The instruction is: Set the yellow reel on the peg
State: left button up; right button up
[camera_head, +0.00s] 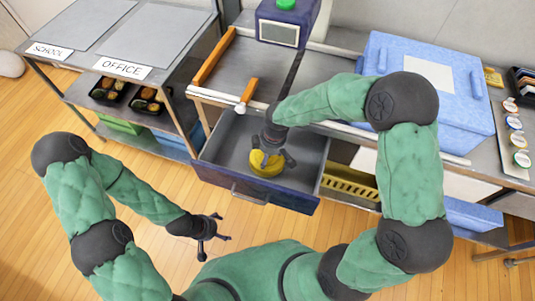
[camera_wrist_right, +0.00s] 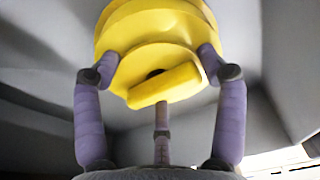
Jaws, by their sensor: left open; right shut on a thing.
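The yellow reel (camera_head: 266,165) is inside the open drawer (camera_head: 222,153) at the middle of the head view. My right gripper (camera_head: 271,156) reaches down into the drawer and is shut on the reel. In the right wrist view the reel (camera_wrist_right: 155,40) sits between the purple fingers of my right gripper (camera_wrist_right: 158,75), with its dark centre hole facing the palm. I cannot tell whether the reel touches the drawer floor. My left gripper (camera_head: 209,229) is open and empty, low and in front of the drawer. I cannot make out the peg with certainty.
A purple box with a green button (camera_head: 288,18) stands behind the drawer. An orange-and-white handle (camera_head: 246,95) lies at the counter's front edge. A blue cooler (camera_head: 440,100) stands right, behind my right arm. A shelf with bento trays (camera_head: 150,99) is left. Drawer walls surround the right gripper.

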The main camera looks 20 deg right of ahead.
jog(key=shift+f, duration=0.45)
dwell(0.3)
jog(key=o, duration=1.4)
jog(key=shift+c, duration=0.2)
jog(key=shift+r+p, duration=6.05)
jog(key=shift+r, duration=1.5)
